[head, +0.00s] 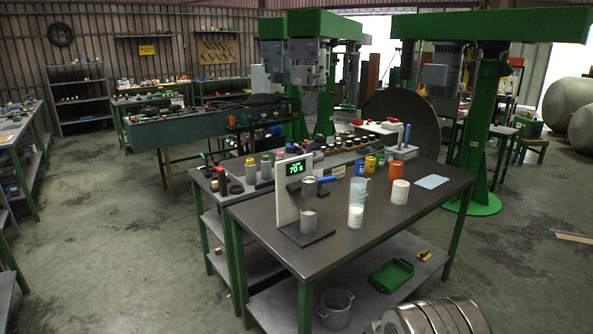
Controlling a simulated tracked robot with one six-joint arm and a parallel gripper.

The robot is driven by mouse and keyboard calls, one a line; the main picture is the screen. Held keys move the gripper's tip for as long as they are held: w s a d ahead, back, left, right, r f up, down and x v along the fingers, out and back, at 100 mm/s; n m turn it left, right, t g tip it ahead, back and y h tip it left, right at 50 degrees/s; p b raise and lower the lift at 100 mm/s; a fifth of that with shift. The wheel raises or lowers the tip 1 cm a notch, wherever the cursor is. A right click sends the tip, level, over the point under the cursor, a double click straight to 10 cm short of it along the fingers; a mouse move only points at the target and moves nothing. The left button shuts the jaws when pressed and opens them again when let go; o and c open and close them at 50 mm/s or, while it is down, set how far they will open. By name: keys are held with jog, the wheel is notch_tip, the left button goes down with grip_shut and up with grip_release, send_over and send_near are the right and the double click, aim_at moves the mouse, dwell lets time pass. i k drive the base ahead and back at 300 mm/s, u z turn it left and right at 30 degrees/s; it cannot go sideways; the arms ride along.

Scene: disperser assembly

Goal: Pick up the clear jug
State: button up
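A pale, bluish see-through jug (357,190) with a handle on its right stands upright on the dark table top (425,188). A smaller see-through container (355,216) with white contents stands just in front of it and may cover part of its base. My gripper is not in this view, and no part of my arm is seen near the jug.
A white cylinder (400,192) stands right of the jug. Several coloured cups, including a yellow one (370,164), stand behind. The table's front right is clear.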

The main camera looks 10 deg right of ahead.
aim_at(358, 185)
jog(key=u, duration=0.05)
jog(key=i, duration=1)
jog(key=z, duration=0.05)
